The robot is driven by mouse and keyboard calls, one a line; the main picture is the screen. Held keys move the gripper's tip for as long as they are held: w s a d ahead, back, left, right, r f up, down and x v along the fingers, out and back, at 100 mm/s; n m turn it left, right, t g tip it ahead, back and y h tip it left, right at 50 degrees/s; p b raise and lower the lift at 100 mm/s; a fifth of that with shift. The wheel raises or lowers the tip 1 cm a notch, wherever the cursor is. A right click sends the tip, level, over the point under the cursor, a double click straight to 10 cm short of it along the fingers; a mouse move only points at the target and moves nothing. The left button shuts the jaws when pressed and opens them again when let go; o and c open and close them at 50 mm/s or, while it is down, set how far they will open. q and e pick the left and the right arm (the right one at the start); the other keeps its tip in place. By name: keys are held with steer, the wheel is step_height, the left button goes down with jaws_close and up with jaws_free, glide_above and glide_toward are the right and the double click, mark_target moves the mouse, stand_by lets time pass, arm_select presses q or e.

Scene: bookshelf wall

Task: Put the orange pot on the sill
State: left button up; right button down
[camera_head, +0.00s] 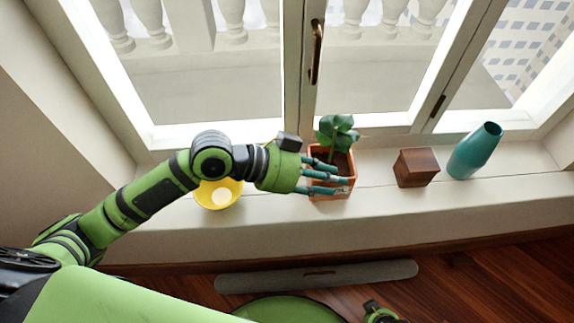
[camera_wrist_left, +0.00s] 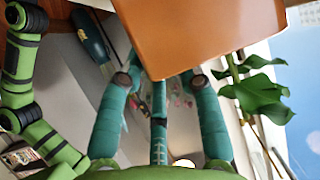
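The orange pot (camera_head: 345,187) with a leafy green plant (camera_head: 337,130) stands upright at the sill (camera_head: 455,200), beside the window post. I cannot tell whether its base touches the sill. My left gripper (camera_head: 336,180) reaches in from the left, its teal fingers spread and straight across the pot's near side. In the left wrist view the orange pot (camera_wrist_left: 205,35) fills the top and covers part of the finger ends, so contact is unclear. The left gripper's fingers (camera_wrist_left: 158,85) stand apart there, and they do not look closed around the pot.
A yellow bowl (camera_head: 217,199) sits on the sill under my left forearm. A brown wooden cube (camera_head: 415,168) and a teal vase (camera_head: 473,151) stand to the pot's right. The window frame (camera_head: 305,90) rises behind. The sill's right end is clear.

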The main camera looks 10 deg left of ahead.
arm_select(q)
steer(key=v, duration=1.1)
